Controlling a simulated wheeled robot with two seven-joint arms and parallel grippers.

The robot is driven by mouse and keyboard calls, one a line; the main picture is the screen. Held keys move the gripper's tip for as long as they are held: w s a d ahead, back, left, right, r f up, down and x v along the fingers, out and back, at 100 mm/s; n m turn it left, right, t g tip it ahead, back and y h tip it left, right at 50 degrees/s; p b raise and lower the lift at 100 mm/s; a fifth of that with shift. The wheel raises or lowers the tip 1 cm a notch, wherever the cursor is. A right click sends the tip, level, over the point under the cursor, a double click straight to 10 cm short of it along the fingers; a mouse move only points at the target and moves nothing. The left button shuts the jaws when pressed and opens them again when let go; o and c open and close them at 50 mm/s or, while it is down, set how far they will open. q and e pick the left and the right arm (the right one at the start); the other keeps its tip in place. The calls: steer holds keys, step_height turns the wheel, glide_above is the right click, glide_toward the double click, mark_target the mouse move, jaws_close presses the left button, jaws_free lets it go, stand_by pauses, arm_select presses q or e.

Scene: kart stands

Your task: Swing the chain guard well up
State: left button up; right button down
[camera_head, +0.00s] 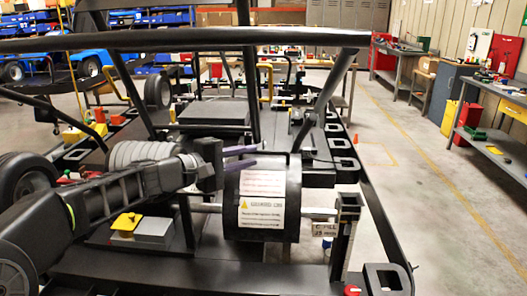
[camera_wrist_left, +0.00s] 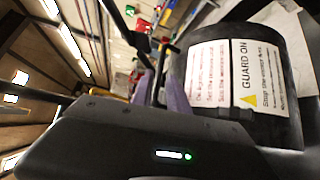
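The chain guard (camera_head: 265,195) is a black rounded cover with white labels, sitting low around the axle of the black kart frame. In the left wrist view the guard (camera_wrist_left: 190,60) fills the right side, its "GUARD ON" label facing the camera. My left gripper (camera_head: 252,156) reaches in from the left, at the guard's upper left edge. Its two purple fingers are apart, also in the left wrist view (camera_wrist_left: 160,85). My right gripper is not in view.
A black frame bar (camera_head: 190,40) crosses above the guard, with slanted struts below it. An axle support (camera_head: 345,215) stands right of the guard. A grey box with a yellow piece (camera_head: 127,222) lies at left. Workbenches (camera_head: 490,135) stand far right beyond open floor.

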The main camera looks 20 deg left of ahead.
mark_target(264, 153)
arm_select(q)
steer(key=p+x, duration=0.1)
steer(key=x, duration=0.4)
steer(key=shift+w+d, duration=0.2)
steer(key=shift+w, duration=0.1)
steer(key=shift+c, duration=0.6)
jaws_close()
steer(key=shift+f, duration=0.1)
stand_by(0.4)
